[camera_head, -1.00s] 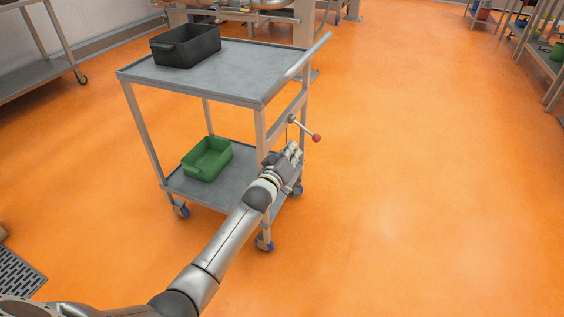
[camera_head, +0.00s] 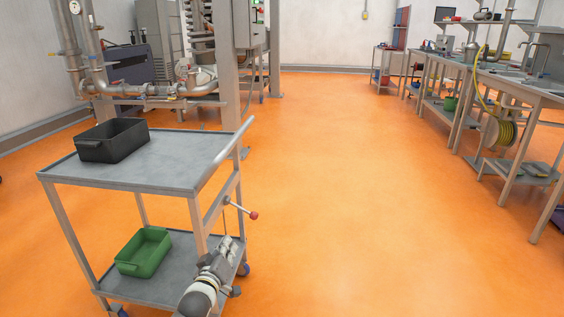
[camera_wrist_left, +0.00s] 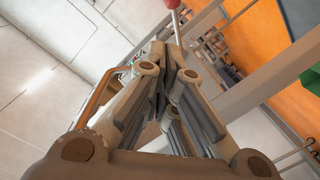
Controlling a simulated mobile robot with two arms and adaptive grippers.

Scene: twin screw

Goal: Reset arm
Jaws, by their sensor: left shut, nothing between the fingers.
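My left gripper (camera_head: 226,250) is at the lower middle of the head view, in front of the right side of a grey metal cart (camera_head: 165,178). The left wrist view looks along its fingers (camera_wrist_left: 168,60), which come together at the tips with nothing between them. A metal rod with a red ball end (camera_head: 253,215) sticks out from the cart's side just above the gripper. The red end (camera_wrist_left: 172,4) also shows at the top of the left wrist view, close beyond the fingertips; I cannot tell whether they touch. My right gripper is in no view.
A black bin (camera_head: 112,140) stands on the cart's top shelf and a green bin (camera_head: 143,252) on its lower shelf. Workbenches (camera_head: 500,90) line the right side. Piping and machinery (camera_head: 150,75) stand behind the cart. The orange floor (camera_head: 350,180) right of the cart is clear.

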